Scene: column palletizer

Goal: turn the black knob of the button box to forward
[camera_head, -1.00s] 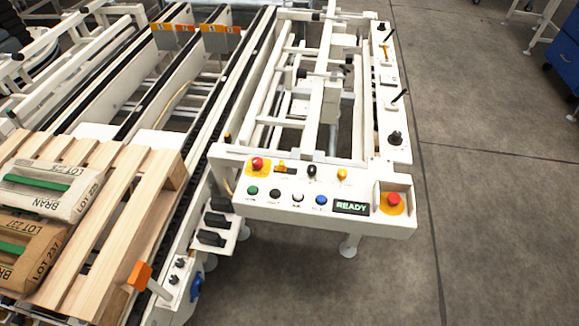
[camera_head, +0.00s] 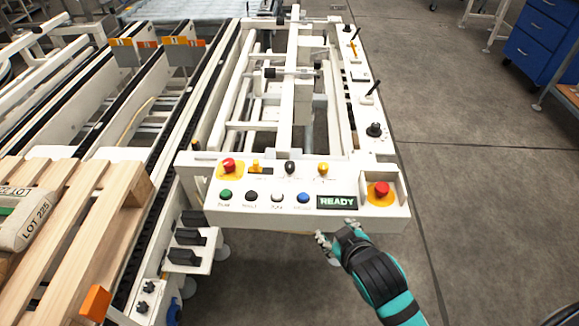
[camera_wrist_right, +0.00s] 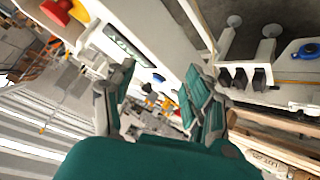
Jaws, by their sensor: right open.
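The white button box (camera_head: 240,214) stands at the front end of the conveyor frame. Its black knob (camera_head: 290,168) sits in the upper row, between a small yellow switch (camera_head: 256,166) and a yellow knob (camera_head: 323,169). My right gripper (camera_head: 326,244) is just in front of the box's lower right edge, apart from the knob. In the right wrist view my right gripper (camera_wrist_right: 155,100) is open, with nothing between its fingers; parts of the panel show beyond them. My left gripper is not in view.
Red emergency buttons sit at the panel's left (camera_head: 228,165) and right (camera_head: 381,189). A green READY display (camera_head: 337,202) and several push buttons fill the lower row. A wooden pallet (camera_head: 75,245) with sacks stands at left. Open floor (camera_head: 480,220) lies at right.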

